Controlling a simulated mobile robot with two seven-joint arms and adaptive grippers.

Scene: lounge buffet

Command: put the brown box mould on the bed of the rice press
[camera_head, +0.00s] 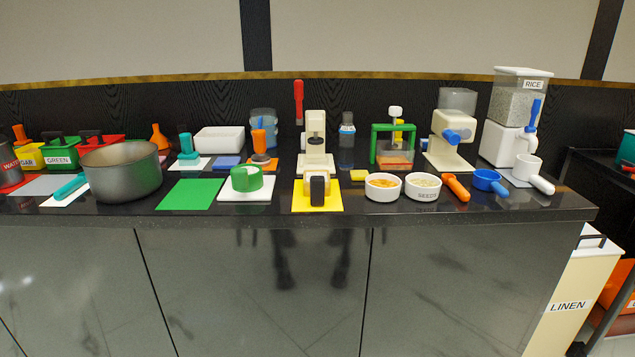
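A green frame press (375,143) stands on the counter right of centre, with a white knob on top and a yellow upright part in its middle. A reddish-brown box-shaped piece (394,160) shows low inside the frame. I cannot tell whether it is the box mould, or whether it rests on the bed, as the bed is too small to make out. A cream machine (315,145) with a red lever (299,100) stands to its left. Neither of my grippers shows in the head view.
A yellow mat (301,203), a green mat (190,194) and two white bowls (384,193) (422,193) lie along the front edge. A large grey pot (122,171) is at left. A rice dispenser (515,115) stands at right. The counter (450,214) is crowded.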

